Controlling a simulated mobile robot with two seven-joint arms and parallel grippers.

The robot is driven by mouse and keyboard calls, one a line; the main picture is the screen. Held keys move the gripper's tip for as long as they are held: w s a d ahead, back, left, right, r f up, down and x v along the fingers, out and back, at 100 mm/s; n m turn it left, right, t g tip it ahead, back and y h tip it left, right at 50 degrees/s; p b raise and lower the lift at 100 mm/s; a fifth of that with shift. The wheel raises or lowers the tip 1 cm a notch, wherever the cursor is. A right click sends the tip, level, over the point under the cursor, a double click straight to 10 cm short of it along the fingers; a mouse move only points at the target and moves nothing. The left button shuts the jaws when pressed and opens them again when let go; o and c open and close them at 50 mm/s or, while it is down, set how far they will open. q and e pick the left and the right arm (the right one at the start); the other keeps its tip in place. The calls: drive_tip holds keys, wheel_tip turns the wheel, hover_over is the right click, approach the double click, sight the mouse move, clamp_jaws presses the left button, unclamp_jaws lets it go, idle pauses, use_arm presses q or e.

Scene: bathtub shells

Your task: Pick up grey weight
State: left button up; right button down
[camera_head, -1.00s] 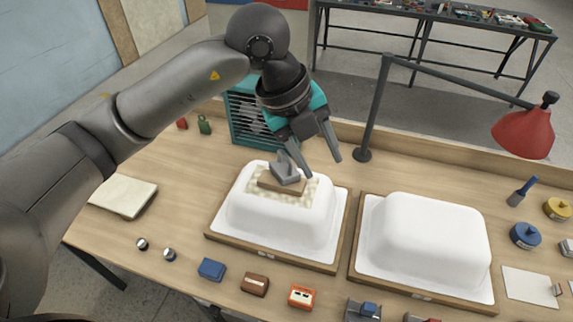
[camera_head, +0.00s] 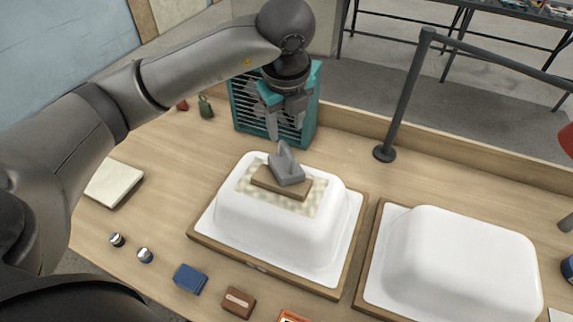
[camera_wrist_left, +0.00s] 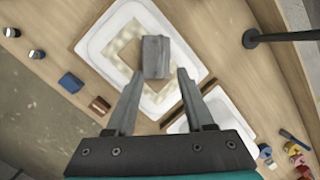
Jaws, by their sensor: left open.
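The grey weight (camera_head: 287,170) has an upright handle and sits on a brown wooden board (camera_head: 281,184). The board lies on a pale speckled patch (camera_head: 305,202) on top of the left white tub shell (camera_head: 280,230). My left gripper (camera_head: 284,133) is open and empty, pointing down just above the weight. In the left wrist view the weight (camera_wrist_left: 156,57) shows ahead of the open left gripper (camera_wrist_left: 157,72), roughly between its fingertips and apart from them. My right gripper is not in view.
A second white shell (camera_head: 460,262) stands to the right. A teal slatted box (camera_head: 305,115) is close behind my left gripper. A blue block (camera_head: 189,279) and brown block (camera_head: 238,302) lie in front.

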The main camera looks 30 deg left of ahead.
sight(288, 148)
use_arm(q)
drive_tip(key=x, duration=0.4)
drive_tip(key=shift+w+f, duration=0.15)
drive_tip(key=shift+f, duration=0.05)
drive_tip(key=shift+x, duration=2.95)
drive_tip(key=shift+d, duration=0.2)
drive_tip(key=shift+c, duration=0.3)
clamp_jaws()
drive_tip(key=shift+r, duration=0.1)
